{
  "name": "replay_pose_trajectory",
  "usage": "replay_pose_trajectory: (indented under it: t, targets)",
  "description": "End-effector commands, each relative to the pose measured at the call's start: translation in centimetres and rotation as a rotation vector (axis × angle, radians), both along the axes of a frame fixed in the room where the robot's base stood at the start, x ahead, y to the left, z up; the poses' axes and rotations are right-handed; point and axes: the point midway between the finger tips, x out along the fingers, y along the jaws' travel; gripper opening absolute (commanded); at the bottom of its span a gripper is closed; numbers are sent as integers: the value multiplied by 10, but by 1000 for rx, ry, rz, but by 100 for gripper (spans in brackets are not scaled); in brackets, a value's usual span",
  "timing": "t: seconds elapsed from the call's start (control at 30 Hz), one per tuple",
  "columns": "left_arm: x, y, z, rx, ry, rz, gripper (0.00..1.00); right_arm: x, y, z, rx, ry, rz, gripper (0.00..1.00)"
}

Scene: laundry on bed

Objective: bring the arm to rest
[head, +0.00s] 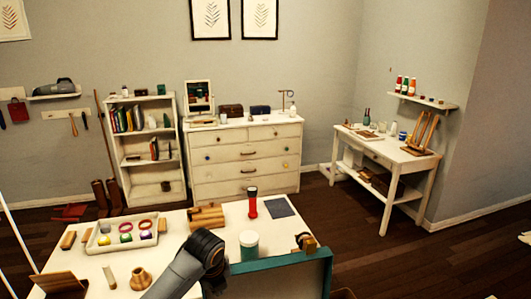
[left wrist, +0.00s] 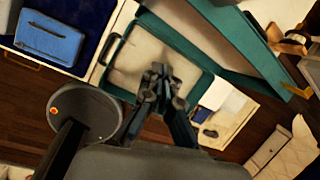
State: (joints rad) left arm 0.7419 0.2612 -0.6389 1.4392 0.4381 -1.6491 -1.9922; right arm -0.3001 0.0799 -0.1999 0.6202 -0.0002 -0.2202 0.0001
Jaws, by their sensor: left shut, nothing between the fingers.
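My left gripper (left wrist: 160,82) shows in the left wrist view with its dark fingers together and nothing between them. It hangs over a teal-rimmed tray or frame (left wrist: 118,48) with a pale inside; I cannot tell the height of the gap. In the head view a grey link of my arm rises from the bottom edge over the near side of the white table (head: 90,271), but the gripper itself does not show there. My right gripper is in neither view.
A dresser (head: 245,165), a bookshelf (head: 145,180) and a side table (head: 376,150) stand behind. Dark floor is clear at right.

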Motion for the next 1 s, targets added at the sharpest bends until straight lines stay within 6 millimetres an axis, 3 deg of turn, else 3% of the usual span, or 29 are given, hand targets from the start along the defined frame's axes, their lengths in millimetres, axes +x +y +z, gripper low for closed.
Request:
replay_pose_trajectory:
  t: [0.03, 0.1, 0.27, 0.4, 0.6, 1.0]
  targets:
    - [-23, -10, -20, -62, 14, 86, 0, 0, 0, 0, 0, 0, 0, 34]
    - [-51, -18, -39, -147, 23, 238, 0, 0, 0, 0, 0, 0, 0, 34]
    - [-115, -26, -69, -330, 56, 620, 0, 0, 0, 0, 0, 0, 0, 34]
    - [-171, -20, -85, -467, 85, 986, 0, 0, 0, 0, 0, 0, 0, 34]
    - [-246, 5, -90, -611, 102, 1508, 0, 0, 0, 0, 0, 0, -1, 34]
    - [-327, 49, -77, -722, 48, 2092, 0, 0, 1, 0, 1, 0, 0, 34]
